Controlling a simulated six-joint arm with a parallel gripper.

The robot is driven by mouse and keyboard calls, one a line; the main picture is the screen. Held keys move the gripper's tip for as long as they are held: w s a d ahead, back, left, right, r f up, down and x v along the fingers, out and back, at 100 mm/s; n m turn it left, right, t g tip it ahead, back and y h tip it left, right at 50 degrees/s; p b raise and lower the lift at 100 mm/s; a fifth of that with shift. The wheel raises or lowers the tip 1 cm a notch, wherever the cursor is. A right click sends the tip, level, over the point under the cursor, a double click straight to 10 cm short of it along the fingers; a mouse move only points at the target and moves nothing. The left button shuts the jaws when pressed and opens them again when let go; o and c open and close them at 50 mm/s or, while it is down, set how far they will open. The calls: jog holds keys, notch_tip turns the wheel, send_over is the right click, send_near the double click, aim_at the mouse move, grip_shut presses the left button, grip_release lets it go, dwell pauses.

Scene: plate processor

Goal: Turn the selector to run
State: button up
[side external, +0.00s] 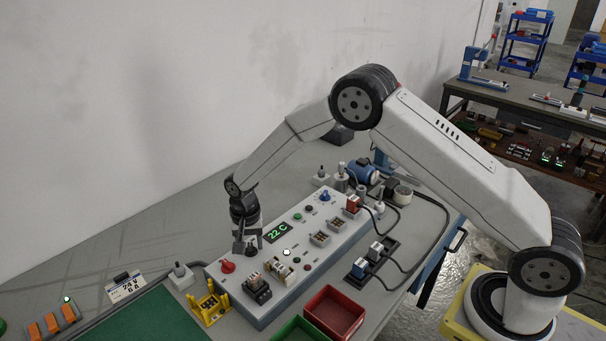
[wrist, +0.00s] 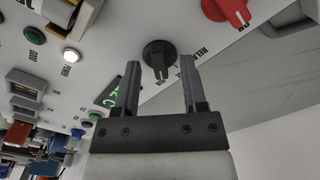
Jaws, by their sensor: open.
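A black selector knob (wrist: 159,52) with a pale pointer mark sits on the light grey panel (side external: 262,312). In the wrist view its pointer faces down the picture, toward my gripper's palm. Small lettering surrounds it; I cannot read it all, and which position is run cannot be told. My gripper (wrist: 160,78) is open, with one finger on each side of the knob's lower part in the picture. Contact cannot be told. In the side external view my gripper (side external: 245,246) points down over the panel's left end and mostly hides the knob.
A red knob (side external: 227,267) is close by; it also shows in the wrist view (wrist: 228,9). A green display (side external: 277,232) and a lit white button (side external: 287,252) are near. Red (side external: 334,311) and green (side external: 298,331) bins stand in front. A wall rises behind.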

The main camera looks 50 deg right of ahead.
aim_at(252, 246)
jog(key=shift+r, duration=0.15)
jog(key=shift+r, duration=3.75)
jog(key=shift+s+r, duration=0.1)
jog(key=shift+s+d+r, duration=0.1)
jog(key=shift+d, duration=0.05)
jog(key=s+d+r+n+t, duration=0.1)
jog(key=s+d+n, duration=0.3)
jog(key=s, duration=0.7)
jog(key=s+d+r+n+t, duration=0.1)
jog(key=s+d+r+n, duration=0.3)
jog(key=s, duration=0.8)
jog(key=shift+s+d+r+t, duration=0.15)
jog(key=shift+s+d+t, duration=0.15)
jog(key=shift+d, duration=0.25)
